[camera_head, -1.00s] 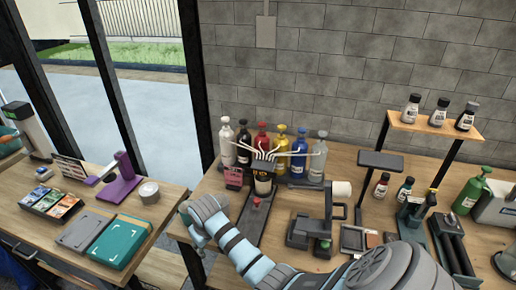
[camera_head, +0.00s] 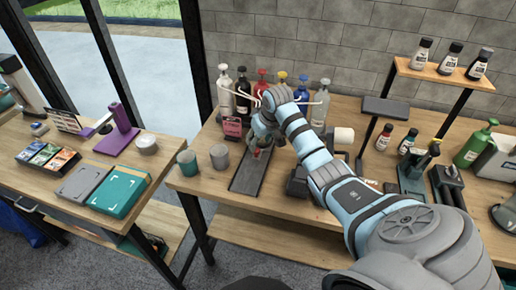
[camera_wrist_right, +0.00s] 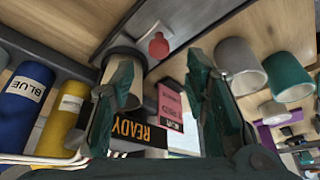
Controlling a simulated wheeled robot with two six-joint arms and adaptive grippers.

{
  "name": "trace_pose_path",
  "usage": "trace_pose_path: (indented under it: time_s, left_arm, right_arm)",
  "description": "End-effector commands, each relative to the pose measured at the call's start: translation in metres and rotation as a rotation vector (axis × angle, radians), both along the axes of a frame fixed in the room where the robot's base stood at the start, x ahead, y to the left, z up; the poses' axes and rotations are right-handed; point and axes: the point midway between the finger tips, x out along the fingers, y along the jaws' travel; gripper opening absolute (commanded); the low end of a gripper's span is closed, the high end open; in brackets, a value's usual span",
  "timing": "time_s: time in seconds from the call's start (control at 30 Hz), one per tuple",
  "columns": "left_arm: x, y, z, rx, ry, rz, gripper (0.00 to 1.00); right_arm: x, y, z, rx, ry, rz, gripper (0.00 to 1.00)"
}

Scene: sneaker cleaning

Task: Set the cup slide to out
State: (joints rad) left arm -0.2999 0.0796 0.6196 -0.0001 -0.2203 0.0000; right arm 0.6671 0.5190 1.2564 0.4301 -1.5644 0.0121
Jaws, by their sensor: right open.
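The cup slide is a long dark rail (camera_head: 247,182) running from under the paint dispenser toward the table's front edge. Its red knob (camera_wrist_right: 158,47) shows in the right wrist view, and a bit of red shows beside the gripper in the head view. A pale cup (camera_wrist_right: 112,68) stands at the dispenser end, partly behind a finger. My right gripper (camera_head: 260,143) is over the dispenser end of the slide. In the wrist view its two fingers (camera_wrist_right: 165,90) are apart with nothing held between them; whether they touch anything is unclear. My left gripper is out of view.
A grey cup (camera_head: 219,156) and a green cup (camera_head: 188,163) stand left of the rail. Paint bottles line the back, including a blue one (camera_wrist_right: 25,98) and a yellow one. A pink sign (camera_head: 232,127) stands beside the dispenser. The rail's front part is clear.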

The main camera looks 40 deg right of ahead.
Motion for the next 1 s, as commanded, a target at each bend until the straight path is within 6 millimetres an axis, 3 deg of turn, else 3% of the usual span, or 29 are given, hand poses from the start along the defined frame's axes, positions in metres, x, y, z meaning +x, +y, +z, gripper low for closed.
trace_pose_path:
  time_s: [0.03, 0.2, 0.37, 0.6, 0.87, 1.0]
  left_arm:
    - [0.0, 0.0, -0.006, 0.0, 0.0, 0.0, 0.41]
    - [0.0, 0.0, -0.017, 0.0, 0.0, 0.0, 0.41]
    - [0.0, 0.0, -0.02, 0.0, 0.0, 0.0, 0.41]
    - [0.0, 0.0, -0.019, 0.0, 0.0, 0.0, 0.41]
    - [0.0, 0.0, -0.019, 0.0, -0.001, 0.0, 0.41]
    - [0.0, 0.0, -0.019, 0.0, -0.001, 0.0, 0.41]
  right_arm:
    - [0.004, 0.0, -0.016, 0.003, 0.003, -0.001, 0.42]
    - [0.017, -0.003, -0.048, 0.001, 0.002, -0.002, 0.42]
    - [0.022, -0.004, -0.059, 0.0, 0.001, 0.001, 0.42]
    - [0.023, -0.004, -0.058, -0.001, 0.0, 0.001, 0.42]
    - [0.023, -0.004, -0.058, -0.001, 0.001, 0.001, 0.01]
    - [0.023, -0.004, -0.058, -0.001, 0.001, 0.001, 0.0]
